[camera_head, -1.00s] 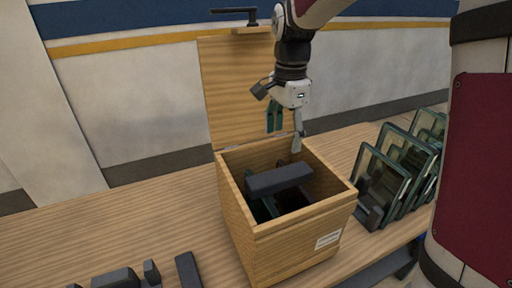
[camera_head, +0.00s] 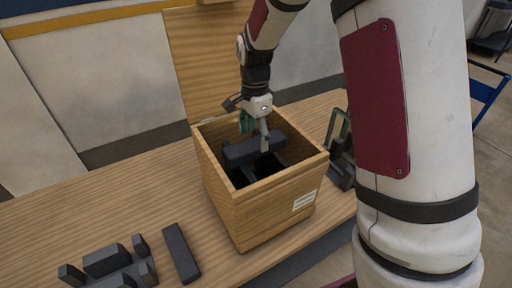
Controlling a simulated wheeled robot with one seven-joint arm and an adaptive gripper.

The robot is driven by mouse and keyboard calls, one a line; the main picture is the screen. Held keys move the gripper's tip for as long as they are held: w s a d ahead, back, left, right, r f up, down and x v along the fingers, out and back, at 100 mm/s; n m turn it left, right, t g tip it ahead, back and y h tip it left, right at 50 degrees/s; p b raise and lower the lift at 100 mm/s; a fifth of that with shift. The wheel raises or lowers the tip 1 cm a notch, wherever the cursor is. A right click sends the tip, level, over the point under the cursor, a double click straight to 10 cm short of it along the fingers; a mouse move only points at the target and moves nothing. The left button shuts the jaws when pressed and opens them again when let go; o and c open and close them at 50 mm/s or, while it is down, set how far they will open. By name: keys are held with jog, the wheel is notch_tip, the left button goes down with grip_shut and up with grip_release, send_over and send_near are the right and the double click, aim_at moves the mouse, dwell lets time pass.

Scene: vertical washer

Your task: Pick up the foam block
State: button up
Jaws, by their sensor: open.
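A dark grey foam block (camera_head: 240,151) lies across the top inside an open wooden box (camera_head: 262,198) on the table. My gripper (camera_head: 256,138) points down into the box, with its fingers apart at the block. One finger is on the near right side of the block and the other, greenish one is behind it. I cannot tell whether the fingers touch the block. Under the block the inside of the box is dark, with greenish pieces partly hidden.
The box's lid (camera_head: 205,62) stands open behind my gripper. A dark bar (camera_head: 181,253) and a dark slotted holder (camera_head: 115,267) lie at the front left. Glass panes in a rack (camera_head: 341,150) stand to the right, partly hidden by my arm.

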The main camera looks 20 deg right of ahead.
aim_at(255, 142)
jog(key=shift+f+p, duration=0.35)
jog(key=shift+f, duration=1.4)
jog(key=shift+c, duration=0.5)
jog(key=c, duration=0.9)
jog(key=shift+c, duration=0.2)
